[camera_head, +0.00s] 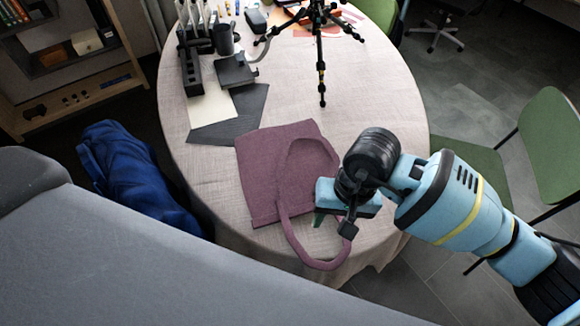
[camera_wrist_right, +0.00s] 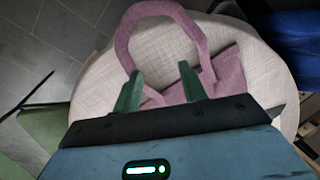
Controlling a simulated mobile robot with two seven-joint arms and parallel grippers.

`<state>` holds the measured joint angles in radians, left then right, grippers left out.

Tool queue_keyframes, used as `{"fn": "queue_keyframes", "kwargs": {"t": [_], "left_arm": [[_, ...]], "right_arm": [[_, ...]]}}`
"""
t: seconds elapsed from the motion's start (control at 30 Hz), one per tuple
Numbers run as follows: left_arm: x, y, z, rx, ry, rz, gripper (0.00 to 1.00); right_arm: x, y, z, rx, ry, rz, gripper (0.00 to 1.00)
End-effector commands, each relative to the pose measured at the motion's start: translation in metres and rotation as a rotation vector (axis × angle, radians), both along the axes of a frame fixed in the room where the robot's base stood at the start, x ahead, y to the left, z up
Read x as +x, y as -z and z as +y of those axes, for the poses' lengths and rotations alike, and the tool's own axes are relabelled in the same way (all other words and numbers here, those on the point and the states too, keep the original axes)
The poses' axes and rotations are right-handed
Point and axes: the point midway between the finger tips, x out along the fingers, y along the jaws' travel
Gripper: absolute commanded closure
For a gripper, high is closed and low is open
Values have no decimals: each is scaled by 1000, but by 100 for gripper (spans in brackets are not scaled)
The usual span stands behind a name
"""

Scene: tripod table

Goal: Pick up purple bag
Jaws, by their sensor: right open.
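The purple bag (camera_head: 262,172) lies flat on the near part of the oval cloth-covered table (camera_head: 372,100). My left gripper is not in view.
A black tripod (camera_head: 319,45) stands at the table's far side. A dark holder (camera_head: 194,72) and dark sheets (camera_head: 235,118) lie at the far left. A green chair (camera_head: 552,140) is at right. A blue bundle (camera_head: 135,180) lies left of the table. The table's right side is clear.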

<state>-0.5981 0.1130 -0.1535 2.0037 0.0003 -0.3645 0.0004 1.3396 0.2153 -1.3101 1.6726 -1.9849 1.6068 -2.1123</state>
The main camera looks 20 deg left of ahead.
Motion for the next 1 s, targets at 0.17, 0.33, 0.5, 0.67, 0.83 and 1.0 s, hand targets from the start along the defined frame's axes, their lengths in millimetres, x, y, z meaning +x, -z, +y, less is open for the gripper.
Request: {"fn": "queue_keyframes", "kwargs": {"t": [0.17,0.33,0.5,0.67,0.83,1.0], "left_arm": [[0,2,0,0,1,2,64],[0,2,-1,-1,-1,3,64],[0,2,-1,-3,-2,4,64],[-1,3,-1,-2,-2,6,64],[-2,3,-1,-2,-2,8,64],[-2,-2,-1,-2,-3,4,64]], "right_arm": [[30,-6,-25,-131,-90,-125,58],[33,-7,-28,-149,-102,-141,58],[32,3,-27,-146,-100,-135,58],[32,18,-27,-144,-100,-136,58],[32,22,-27,-144,-100,-136,58],[31,42,-25,-144,-98,-134,58]]}}
